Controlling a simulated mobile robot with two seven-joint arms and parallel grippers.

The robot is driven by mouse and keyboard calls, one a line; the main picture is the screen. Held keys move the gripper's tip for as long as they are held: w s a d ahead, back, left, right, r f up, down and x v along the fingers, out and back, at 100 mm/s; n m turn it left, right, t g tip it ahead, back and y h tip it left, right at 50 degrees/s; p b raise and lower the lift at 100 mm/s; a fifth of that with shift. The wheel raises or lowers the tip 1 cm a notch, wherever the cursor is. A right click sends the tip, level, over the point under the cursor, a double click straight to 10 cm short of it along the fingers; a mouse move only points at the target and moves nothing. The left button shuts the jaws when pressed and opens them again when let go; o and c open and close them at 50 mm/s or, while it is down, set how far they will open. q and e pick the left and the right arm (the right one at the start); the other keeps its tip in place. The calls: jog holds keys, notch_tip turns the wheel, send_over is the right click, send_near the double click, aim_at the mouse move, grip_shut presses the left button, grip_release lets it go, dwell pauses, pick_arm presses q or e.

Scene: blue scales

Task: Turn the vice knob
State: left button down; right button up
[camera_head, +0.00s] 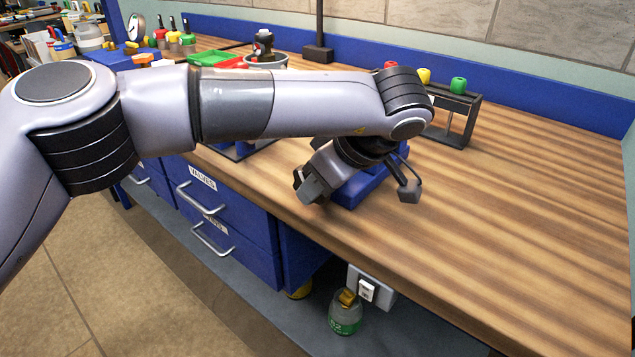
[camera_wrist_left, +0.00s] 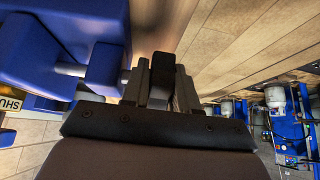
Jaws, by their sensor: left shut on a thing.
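The blue vice (camera_head: 362,188) sits at the front edge of the wooden workbench, partly hidden behind my left arm in the head view. In the left wrist view its blue body (camera_wrist_left: 95,70) fills the upper left, with a grey metal rod (camera_wrist_left: 70,69) between blue parts. My left gripper (camera_head: 309,186) is at the front of the vice, by the bench edge. In the left wrist view its fingers (camera_wrist_left: 160,88) are close together, shut on a dark piece that seems to be the vice knob; the grip itself is largely hidden. My right gripper is out of view.
A black rack (camera_head: 455,115) with red, yellow and green knobs stands behind the vice. A green tray (camera_head: 210,58) and a pot (camera_head: 268,62) are at the back left. Blue drawers (camera_head: 215,205) lie below the bench. The bench's right side is clear.

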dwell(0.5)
pick_arm(q)
jog(key=c, duration=1.2)
grip_release()
jog(key=shift+c, duration=0.2)
jog(key=v, duration=0.7)
jog(key=shift+s, duration=0.15)
jog(key=shift+d, duration=0.1)
